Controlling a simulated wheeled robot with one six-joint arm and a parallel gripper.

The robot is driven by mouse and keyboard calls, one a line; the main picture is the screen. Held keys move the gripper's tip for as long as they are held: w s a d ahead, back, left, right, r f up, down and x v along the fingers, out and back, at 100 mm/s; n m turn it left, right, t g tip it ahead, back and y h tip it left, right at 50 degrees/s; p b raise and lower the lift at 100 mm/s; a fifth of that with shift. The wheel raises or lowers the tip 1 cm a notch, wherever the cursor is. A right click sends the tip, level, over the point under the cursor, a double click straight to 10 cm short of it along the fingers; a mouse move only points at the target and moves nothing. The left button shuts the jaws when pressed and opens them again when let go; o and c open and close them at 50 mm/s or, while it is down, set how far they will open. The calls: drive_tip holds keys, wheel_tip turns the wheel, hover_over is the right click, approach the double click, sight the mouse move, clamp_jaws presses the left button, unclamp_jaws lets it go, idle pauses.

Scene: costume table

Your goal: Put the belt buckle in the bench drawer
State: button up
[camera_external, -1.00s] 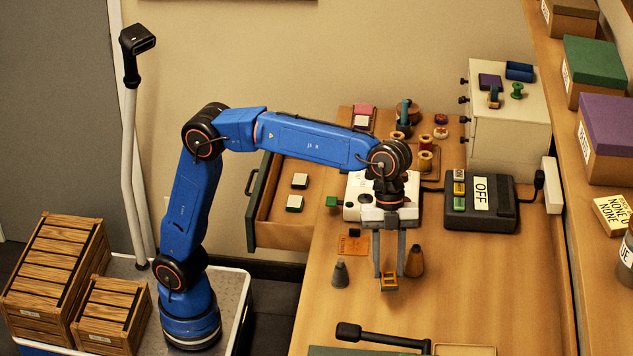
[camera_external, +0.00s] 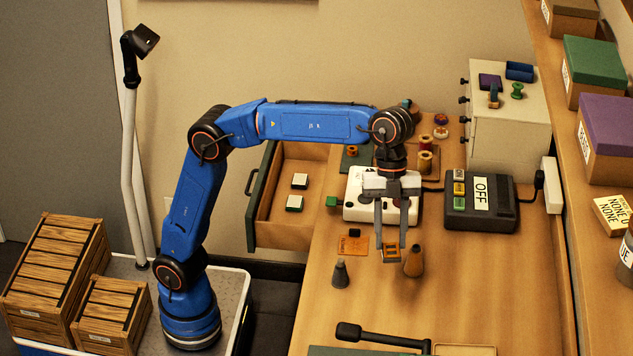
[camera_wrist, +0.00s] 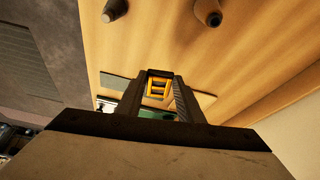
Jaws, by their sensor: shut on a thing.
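The belt buckle (camera_external: 391,254), a small orange-brown square frame, is held between the fingertips of my gripper (camera_external: 391,245). It hangs above the bench, just left of a brown cone. In the wrist view the buckle (camera_wrist: 158,88) shows bright orange-yellow between the two dark fingers. The bench drawer (camera_external: 262,241) is pulled open at the bench's left side, left of my gripper. Two small pale-topped green blocks (camera_external: 294,203) lie inside it, with bare floor around them.
A grey cone (camera_external: 340,274) and the brown cone (camera_external: 413,262) stand near the gripper. A white device (camera_external: 355,208) is behind it, with a dark box marked OFF (camera_external: 480,208) to the right. A black-headed tool (camera_external: 380,338) lies at the front.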

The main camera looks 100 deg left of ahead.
drive_tip(key=s+a, duration=0.3)
drive_tip(key=a, duration=0.9)
drive_tip(key=m, duration=0.2)
hover_over(290, 214)
drive_tip(key=d, duration=0.4)
drive_tip(key=shift+g, duration=0.4)
drive_tip(key=f, duration=3.1)
drive_tip(key=shift+w+d+f, duration=0.15)
drive_tip(key=shift+w+d, duration=0.05)
drive_tip(key=shift+w, duration=0.2)
drive_tip(key=shift+f, duration=0.1)
drive_tip(key=o, duration=1.1)
drive_tip(key=shift+c, duration=0.2)
